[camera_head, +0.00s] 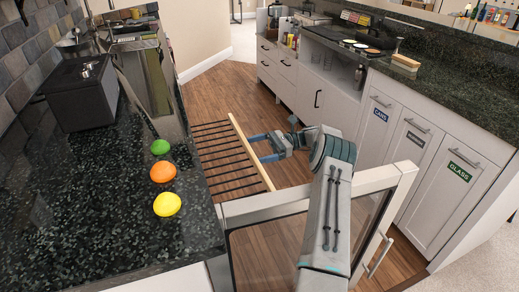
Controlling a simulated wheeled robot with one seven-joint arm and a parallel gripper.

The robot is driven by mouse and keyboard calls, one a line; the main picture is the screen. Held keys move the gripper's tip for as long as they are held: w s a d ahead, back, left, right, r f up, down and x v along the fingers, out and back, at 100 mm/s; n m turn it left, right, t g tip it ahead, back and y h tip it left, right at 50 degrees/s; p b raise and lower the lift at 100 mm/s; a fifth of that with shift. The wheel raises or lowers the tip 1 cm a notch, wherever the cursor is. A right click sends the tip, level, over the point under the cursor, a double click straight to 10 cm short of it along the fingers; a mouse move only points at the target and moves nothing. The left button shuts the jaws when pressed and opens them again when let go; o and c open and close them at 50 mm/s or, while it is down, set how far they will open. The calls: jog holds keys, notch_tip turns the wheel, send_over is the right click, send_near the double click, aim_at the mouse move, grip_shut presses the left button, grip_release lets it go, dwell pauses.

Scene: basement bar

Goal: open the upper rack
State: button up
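The rack (222,158) shows as a row of dark rods with a light wooden front bar (248,150). It stands out past the edge of the dark counter, over the wood floor. My gripper (258,148) is at the right side of the wooden bar, with its two blue fingers apart. The fingertips are at or very near the bar; I cannot tell whether they touch it. The glass door (262,250) with a pale frame stands open in front, partly covered by my arm. The cabinet's inside and any lower rack are hidden.
A green (160,147), an orange (163,172) and a yellow (167,204) fruit lie on the left counter (110,220) near a black box (82,92). White cabinets (400,150) with bin labels stand right. Wood floor lies clear between the counters.

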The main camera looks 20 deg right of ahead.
jog(key=s+d+r+p, duration=0.2)
jog(key=s+d+r, duration=0.6)
jog(key=r, duration=0.3)
jog(key=shift+s, duration=0.3)
dwell(0.3)
